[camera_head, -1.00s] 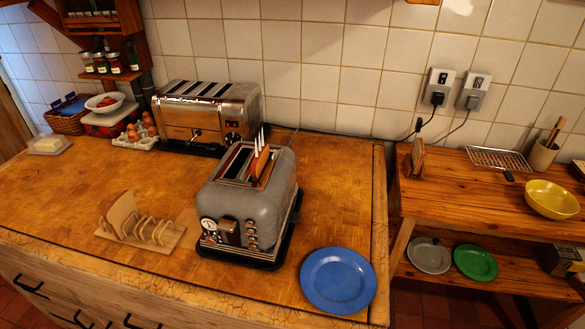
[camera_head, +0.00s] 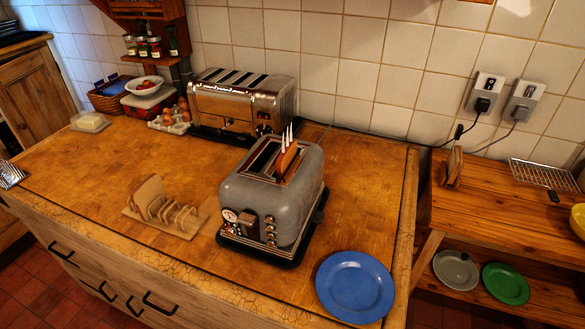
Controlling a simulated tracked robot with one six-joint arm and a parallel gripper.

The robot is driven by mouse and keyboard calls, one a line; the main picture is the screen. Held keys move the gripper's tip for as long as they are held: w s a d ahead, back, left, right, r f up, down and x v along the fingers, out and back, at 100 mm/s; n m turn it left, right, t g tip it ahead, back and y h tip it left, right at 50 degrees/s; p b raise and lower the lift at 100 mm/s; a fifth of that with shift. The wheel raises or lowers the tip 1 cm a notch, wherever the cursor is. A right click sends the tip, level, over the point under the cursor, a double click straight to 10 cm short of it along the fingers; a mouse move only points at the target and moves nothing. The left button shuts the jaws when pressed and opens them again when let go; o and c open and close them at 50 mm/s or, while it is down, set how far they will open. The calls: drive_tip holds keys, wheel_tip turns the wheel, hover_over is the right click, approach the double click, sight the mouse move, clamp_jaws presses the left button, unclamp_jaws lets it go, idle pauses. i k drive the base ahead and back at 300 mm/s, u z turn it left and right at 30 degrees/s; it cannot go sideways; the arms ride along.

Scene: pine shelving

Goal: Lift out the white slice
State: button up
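A grey toaster (camera_head: 262,205) stands on the wooden worktop (camera_head: 345,225) in the middle of the view. A brown slice (camera_head: 288,163) sticks up out of one of its slots. Thin white prongs (camera_head: 287,137) rise beside that slice; I cannot tell what they belong to. A wooden toast rack (camera_head: 180,218) stands left of the toaster. It holds a pale tan slice (camera_head: 149,190) upright at its left end. I cannot make out a clearly white slice; the toaster slots are mostly hidden inside. My gripper is not in view.
A blue plate (camera_head: 355,287) lies at the worktop's front right. A chrome toaster (camera_head: 240,105) stands behind, beside an egg tray (camera_head: 171,122). A lower wooden shelf unit (camera_head: 470,215) stands right, across a gap. The worktop's left front is mostly clear.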

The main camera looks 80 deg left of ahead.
sight(288, 155)
drive_tip(key=z, duration=0.05)
drive_tip(key=k, duration=1.65)
drive_tip(key=u, duration=2.35)
drive_tip(key=i, duration=0.15)
drive_tip(key=u, duration=0.15)
